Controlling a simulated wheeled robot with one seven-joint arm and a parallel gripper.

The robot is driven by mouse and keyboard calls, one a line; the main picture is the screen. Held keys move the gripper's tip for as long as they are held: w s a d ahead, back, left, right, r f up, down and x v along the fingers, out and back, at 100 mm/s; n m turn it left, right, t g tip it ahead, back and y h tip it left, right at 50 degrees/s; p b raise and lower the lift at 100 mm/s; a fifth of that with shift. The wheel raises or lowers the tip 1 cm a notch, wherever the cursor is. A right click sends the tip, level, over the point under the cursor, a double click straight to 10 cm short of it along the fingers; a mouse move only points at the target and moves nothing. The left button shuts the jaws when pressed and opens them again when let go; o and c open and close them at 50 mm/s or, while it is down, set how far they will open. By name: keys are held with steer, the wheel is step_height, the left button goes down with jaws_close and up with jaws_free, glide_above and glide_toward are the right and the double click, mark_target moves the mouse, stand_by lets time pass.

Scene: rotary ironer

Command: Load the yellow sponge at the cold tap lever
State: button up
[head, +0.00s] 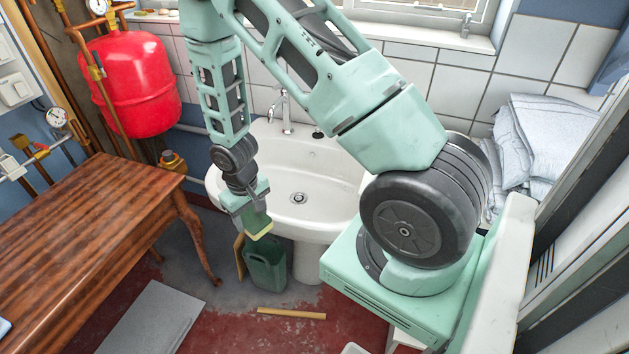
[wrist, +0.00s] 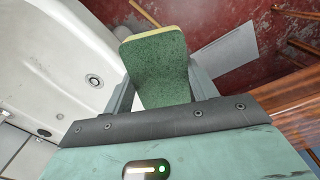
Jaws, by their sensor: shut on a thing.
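My gripper (head: 246,203) hangs in front of the left part of the white basin. It is shut on the sponge (head: 257,224), which has a green face and a yellow layer along its edge. In the wrist view the sponge (wrist: 154,62) stands up between the two fingers, green face toward the camera and yellow edge at the far end. The chrome tap (head: 286,116) stands at the back of the basin (head: 330,187), behind and right of my gripper and apart from the sponge. I cannot tell a cold lever from the rest of the tap.
A green jerrycan-like container (head: 266,266) stands on the floor below the sponge. A wooden table (head: 85,235) is at left, with a red tank (head: 131,82) behind it. Folded pale cloths (head: 545,140) lie at right. The basin's bowl is empty around its drain.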

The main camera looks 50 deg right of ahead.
steer(key=s+d+r+m+h+p, duration=0.2)
steer(key=d+r+m+p, duration=0.15)
steer(key=d, duration=0.65)
steer(key=s+d+r+m+h+p, duration=0.15)
steer(key=d+r+p, duration=0.35)
steer(key=d, duration=0.5)
step_height(320, 180, down, 12)
steer(key=s+d+m+h+b, duration=0.1)
steer(key=d+h+b, duration=0.1)
steer(key=b, duration=0.2)
steer(key=d+f+b, duration=0.1)
steer(key=d+f, duration=0.1)
steer(key=d, duration=0.8)
steer(key=shift+b, duration=0.3)
steer(key=shift+y, duration=0.25)
steer(key=shift+d+f+b, duration=0.2)
steer(key=shift+d+b, duration=0.25)
steer(key=shift+d, duration=0.6)
steer(key=shift+d+f+b, duration=0.15)
steer(key=shift+d+b, duration=0.25)
steer(key=shift+d, duration=0.6)
steer(key=shift+a, duration=0.1)
steer(key=s+a, duration=0.5)
steer(key=a, duration=0.1)
steer(key=shift+p, duration=0.35)
steer(key=shift+s+r, duration=0.1)
